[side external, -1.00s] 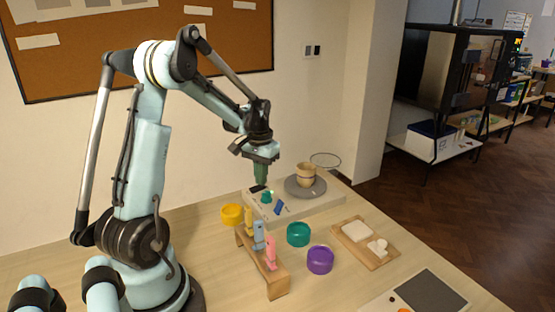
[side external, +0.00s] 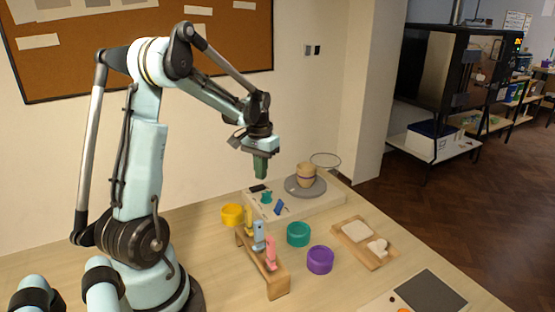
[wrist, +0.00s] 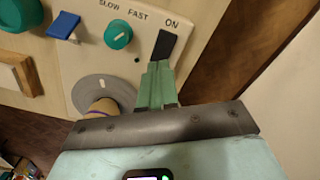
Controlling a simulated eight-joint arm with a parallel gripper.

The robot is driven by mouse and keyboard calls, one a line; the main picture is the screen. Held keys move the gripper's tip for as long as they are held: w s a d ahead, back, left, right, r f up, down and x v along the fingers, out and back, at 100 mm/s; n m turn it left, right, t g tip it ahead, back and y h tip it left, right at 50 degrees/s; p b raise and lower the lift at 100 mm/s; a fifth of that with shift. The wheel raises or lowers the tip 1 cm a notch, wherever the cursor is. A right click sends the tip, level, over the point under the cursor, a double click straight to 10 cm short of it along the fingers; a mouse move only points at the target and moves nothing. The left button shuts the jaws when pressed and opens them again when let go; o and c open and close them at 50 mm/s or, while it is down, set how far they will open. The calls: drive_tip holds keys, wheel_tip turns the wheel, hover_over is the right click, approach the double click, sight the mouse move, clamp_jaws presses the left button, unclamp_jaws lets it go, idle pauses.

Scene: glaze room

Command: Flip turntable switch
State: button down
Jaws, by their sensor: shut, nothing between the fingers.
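The turntable (side external: 330,203) is a pale base with a grey disc (side external: 306,187) carrying a tan pot (side external: 306,172). Its black switch (side external: 258,188) is at the left end, beside a teal knob (side external: 266,197) and a blue lever (side external: 279,208). In the wrist view the switch (wrist: 163,46) lies by the word ON, close to the teal knob (wrist: 118,35) and a small dark dot. My gripper (side external: 261,176) has green fingers, shut and empty, above the switch end and apart from it. In the wrist view its fingertips (wrist: 160,66) appear just below the switch.
A yellow bowl (side external: 232,215), a teal bowl (side external: 298,234) and a purple bowl (side external: 320,260) stand in front. A wooden rack (side external: 272,278) holds coloured tools. A wooden board (side external: 380,257) with white pieces lies at the right. The wall is close behind.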

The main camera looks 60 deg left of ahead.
sight(262, 186)
drive_tip(key=shift+r, duration=2.25)
drive_tip(key=s+d+r+m+t, duration=0.1)
drive_tip(key=s+d+m+t, duration=0.1)
drive_tip(key=d, duration=1.1)
drive_tip(key=s+d+r+m+t, duration=0.1)
drive_tip(key=d+m+t, duration=0.3)
drive_tip(key=d, duration=0.9)
drive_tip(key=shift+s+d+r+t, duration=0.15)
drive_tip(key=shift+s+r+t, duration=0.25)
drive_tip(key=shift+r+t, duration=0.15)
